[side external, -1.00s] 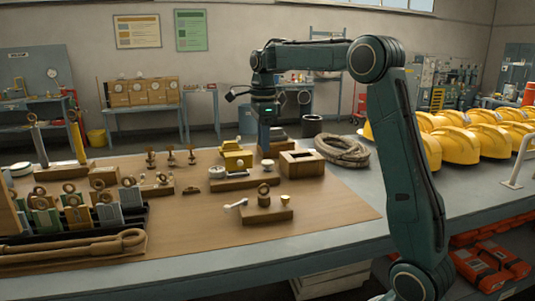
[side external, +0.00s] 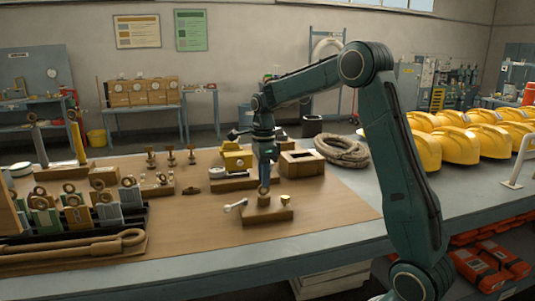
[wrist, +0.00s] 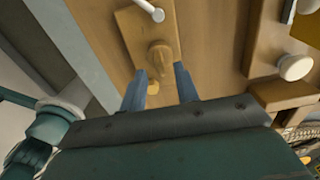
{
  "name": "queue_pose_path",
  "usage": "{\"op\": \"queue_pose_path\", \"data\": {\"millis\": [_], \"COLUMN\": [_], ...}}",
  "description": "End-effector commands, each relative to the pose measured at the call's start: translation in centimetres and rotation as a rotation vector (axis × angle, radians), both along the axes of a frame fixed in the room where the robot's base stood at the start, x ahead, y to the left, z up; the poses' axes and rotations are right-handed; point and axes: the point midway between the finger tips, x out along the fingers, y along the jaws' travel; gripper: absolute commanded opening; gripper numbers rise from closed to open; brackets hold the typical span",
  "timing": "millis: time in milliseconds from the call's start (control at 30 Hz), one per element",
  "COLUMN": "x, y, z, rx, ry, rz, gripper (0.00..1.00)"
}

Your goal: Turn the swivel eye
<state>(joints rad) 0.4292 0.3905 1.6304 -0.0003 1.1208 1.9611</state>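The swivel eye (wrist: 160,56) is a brass-brown ring fitting standing on a small wooden block (side external: 277,217) near the front of the brown mat. In the side view my gripper (side external: 264,188) points down right over the eye and hides most of it. In the wrist view my gripper (wrist: 160,76) has its two blue-grey fingers apart, with the eye showing between and just beyond their tips. I cannot tell whether either finger touches it. A white-ended pin (side external: 236,206) sticks out at the block's left end, and a small cream knob (side external: 285,199) sits on its right.
Behind the block stand a yellow box piece (side external: 238,161), an open wooden box (side external: 302,163) and a coiled rope (side external: 342,151). A black rack (side external: 90,232) with several ringed plates is at the left. The mat right of the block is bare.

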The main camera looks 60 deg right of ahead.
Motion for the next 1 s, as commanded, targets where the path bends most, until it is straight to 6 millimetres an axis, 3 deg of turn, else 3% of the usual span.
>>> {"op": "queue_pose_path", "data": {"millis": [300, 667, 833, 1000], "x": [0.0, 0.0, 0.0, 0.0], "y": [0.0, 0.0, 0.0, 0.0], "z": [-3.0, -3.3, -3.3, -3.3], "rx": [0.001, 0.000, 0.000, 0.000], "ry": [0.001, 0.000, 0.000, 0.000], "rz": [0.000, 0.000, 0.000, 0.001], "gripper": [0.31, 0.31, 0.00, 0.00]}}
